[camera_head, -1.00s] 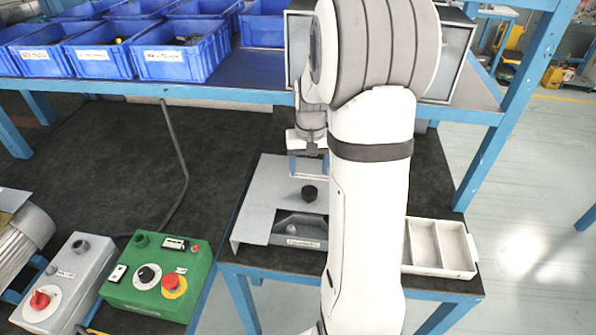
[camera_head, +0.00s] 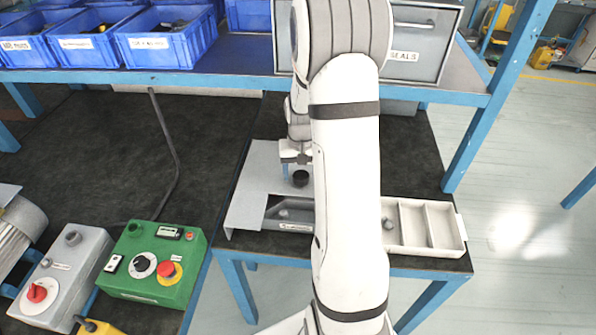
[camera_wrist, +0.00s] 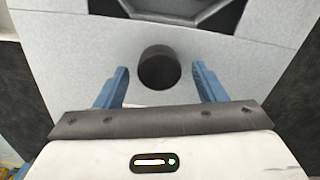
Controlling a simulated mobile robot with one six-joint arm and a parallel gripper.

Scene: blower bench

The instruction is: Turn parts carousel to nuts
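The parts carousel shows as a flat grey cover plate (camera_head: 258,180) on a low table, partly hidden by my arm. A black round knob (camera_head: 300,179) stands on the plate. In front of it, a dark cut-out shows a grey compartment with a small white label (camera_head: 295,227), too small to read. My gripper (camera_head: 296,160) points down just above the knob. In the wrist view, the blue fingers of my gripper (camera_wrist: 162,80) are open on both sides of the knob (camera_wrist: 158,68), with gaps at each side. Whether the fingertips reach down to knob height is unclear.
A white divided tray (camera_head: 425,222) sits right of the plate. A green control box (camera_head: 152,265) and a grey box with a red knob (camera_head: 62,270) stand at left. Blue bins (camera_head: 168,45) and a drawer unit marked SEALS (camera_head: 413,45) are on the shelf above.

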